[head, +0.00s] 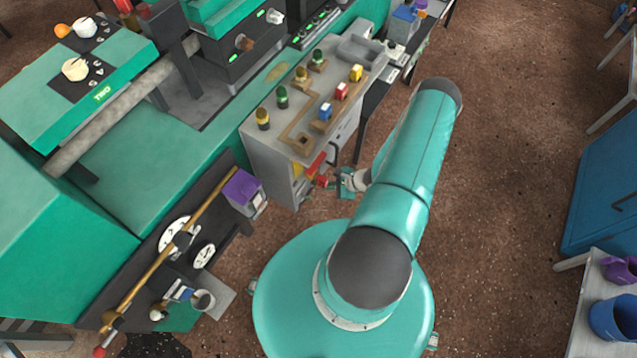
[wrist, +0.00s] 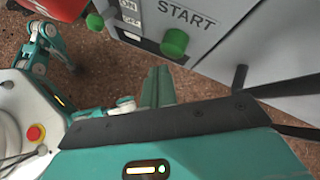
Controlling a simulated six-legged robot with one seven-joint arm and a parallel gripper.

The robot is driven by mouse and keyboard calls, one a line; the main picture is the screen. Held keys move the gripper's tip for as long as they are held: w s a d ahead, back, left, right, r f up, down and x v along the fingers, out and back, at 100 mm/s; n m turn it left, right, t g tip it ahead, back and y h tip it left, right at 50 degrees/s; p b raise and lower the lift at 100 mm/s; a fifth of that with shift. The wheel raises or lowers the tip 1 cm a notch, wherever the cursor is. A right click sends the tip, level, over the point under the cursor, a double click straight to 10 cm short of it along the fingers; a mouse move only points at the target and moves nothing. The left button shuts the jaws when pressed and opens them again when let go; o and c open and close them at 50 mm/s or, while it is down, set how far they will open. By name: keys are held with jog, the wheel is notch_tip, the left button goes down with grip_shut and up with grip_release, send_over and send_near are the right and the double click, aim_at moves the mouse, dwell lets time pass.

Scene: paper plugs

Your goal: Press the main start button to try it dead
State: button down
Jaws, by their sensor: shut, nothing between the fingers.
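The green start button (wrist: 174,43) protrudes from a grey panel in the wrist view, beside a label reading START (wrist: 187,15). My gripper (wrist: 158,84) is shut and empty, its teal fingers just below the button in the picture. A gap shows between them, so I see no contact. In the head view my gripper (head: 346,182) is low beside the front of the grey cabinet (head: 268,165). The start button cannot be made out in the head view.
A red part (wrist: 52,7) is at the wrist view's top left; a red handle (head: 316,164) shows on the cabinet front. Several coloured plugs, including a yellow one (head: 356,72), stand on the cabinet top. Open brown floor (head: 500,180) lies to the right.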

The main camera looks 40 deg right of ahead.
jog(key=shift+w, duration=0.15)
dwell(0.6)
jog(key=shift+w+a, duration=0.15)
jog(key=shift+w, duration=0.1)
jog(key=shift+w+a, duration=0.2)
jog(key=shift+w, duration=0.3)
dwell(0.8)
jog(key=shift+s+d, duration=0.35)
jog(key=shift+s, duration=0.5)
jog(key=shift+s+d, duration=0.25)
jog(key=shift+s, duration=0.55)
jog(key=shift+s+d, duration=0.3)
jog(key=shift+s, duration=0.5)
jog(key=shift+s+d, duration=0.25)
jog(key=shift+s, duration=0.55)
